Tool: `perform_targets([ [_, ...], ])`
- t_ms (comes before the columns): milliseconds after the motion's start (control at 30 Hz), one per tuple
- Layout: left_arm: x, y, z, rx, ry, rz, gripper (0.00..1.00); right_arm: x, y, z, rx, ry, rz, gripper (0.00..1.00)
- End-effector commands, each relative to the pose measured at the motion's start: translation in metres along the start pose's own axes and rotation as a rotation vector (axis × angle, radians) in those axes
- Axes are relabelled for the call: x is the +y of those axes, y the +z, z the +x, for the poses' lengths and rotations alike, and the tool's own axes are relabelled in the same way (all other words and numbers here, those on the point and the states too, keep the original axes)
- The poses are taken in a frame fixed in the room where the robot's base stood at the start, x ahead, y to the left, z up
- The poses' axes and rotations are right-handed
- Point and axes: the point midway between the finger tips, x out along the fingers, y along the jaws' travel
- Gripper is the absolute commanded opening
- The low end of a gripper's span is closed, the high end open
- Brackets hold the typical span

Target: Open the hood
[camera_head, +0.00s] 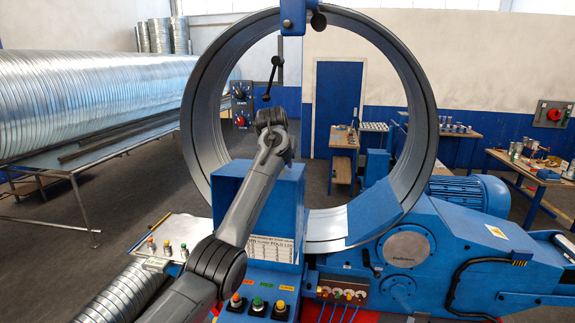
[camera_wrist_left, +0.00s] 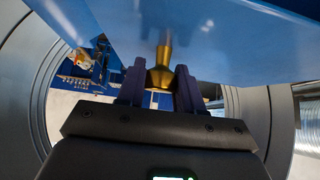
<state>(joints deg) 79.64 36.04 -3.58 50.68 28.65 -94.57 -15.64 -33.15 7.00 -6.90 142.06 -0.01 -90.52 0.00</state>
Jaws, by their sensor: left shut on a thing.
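In the left wrist view, a brass-coloured knob (camera_wrist_left: 161,72) hangs below a smooth blue panel (camera_wrist_left: 225,40), which looks like part of the hood. My left gripper (camera_wrist_left: 160,88) is shut on this knob, with a dark finger on each side of it. In the head view, my left arm reaches up in front of a blue box-shaped housing (camera_head: 279,193) and ends near its top, inside the big ring. The fingers and the knob cannot be made out there. I cannot tell which blue part in the head view is the hood panel. My right gripper is not in view.
A large grey metal ring (camera_head: 424,120) surrounds the left wrist. A black-tipped lever (camera_head: 272,78) stands just above it. Push buttons (camera_head: 257,304) sit at the front. A blue motor (camera_head: 470,193) is at right, and spiral duct (camera_head: 95,95) lies on a rack at left.

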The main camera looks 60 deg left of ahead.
Motion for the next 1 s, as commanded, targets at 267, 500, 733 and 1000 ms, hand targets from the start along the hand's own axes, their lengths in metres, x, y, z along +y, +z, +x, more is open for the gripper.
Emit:
perform_targets([
  [267, -0.0015, 0.0034, 0.0064, -0.018, -0.006, 0.002, 0.0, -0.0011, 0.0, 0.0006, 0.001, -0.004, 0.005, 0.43],
  [500, -0.0013, 0.0038, 0.0067, -0.019, -0.006, 0.002, 0.46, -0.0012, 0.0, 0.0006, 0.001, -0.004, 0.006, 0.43],
  [733, -0.0005, 0.0026, 0.0049, -0.016, -0.004, 0.003, 0.6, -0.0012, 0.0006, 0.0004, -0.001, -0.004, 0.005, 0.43],
  [1000, -0.0006, 0.0013, 0.0031, -0.012, -0.003, 0.002, 0.6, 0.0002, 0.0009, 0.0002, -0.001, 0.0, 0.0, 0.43],
])
